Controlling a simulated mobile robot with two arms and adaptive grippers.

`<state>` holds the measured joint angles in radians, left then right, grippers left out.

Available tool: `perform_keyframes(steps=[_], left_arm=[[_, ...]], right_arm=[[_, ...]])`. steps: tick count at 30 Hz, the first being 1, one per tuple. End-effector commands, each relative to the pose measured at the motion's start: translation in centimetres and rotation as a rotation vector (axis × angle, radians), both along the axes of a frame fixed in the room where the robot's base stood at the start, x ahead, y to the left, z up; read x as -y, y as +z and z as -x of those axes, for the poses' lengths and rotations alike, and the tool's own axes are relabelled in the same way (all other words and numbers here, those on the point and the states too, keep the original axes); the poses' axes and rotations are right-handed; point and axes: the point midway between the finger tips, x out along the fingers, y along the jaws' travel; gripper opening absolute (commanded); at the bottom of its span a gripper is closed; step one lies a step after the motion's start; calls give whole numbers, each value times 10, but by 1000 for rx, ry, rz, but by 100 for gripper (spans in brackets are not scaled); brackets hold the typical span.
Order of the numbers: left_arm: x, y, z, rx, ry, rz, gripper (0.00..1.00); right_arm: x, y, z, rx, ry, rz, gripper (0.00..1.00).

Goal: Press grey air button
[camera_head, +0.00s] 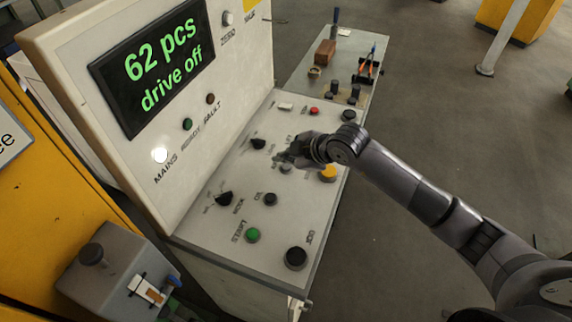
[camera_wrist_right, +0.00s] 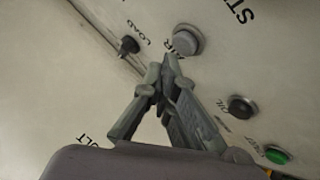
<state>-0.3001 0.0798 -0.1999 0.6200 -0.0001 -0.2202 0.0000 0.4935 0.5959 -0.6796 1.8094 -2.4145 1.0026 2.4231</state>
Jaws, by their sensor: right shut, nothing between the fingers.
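The grey air button (camera_wrist_right: 187,40) is round and sits beside the AIR lettering in the right wrist view. My right gripper (camera_wrist_right: 166,64) is shut and empty, with its fingertips just short of the button in that picture. Whether the tips touch it or hover above the panel I cannot tell. In the head view the right gripper (camera_head: 287,158) is over the middle of the sloping control panel (camera_head: 195,230), and it hides the button there, at least in part. My left gripper is in neither view.
Near the right gripper are a black knob (camera_head: 258,143), a yellow button (camera_head: 328,173) and a dark oil button (camera_head: 270,199). A green button (camera_head: 252,235) and a large black button (camera_head: 296,257) are nearer. The display (camera_head: 150,65) reads "62 pcs drive off". A side table (camera_head: 300,75) holds tools.

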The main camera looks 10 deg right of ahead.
Motion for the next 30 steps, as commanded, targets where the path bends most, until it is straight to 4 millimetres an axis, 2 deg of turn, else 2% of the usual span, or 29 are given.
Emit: perform_keyframes(steps=[30], left_arm=[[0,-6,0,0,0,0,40]], right_arm=[[0,-10,0,0,0,0,0]])
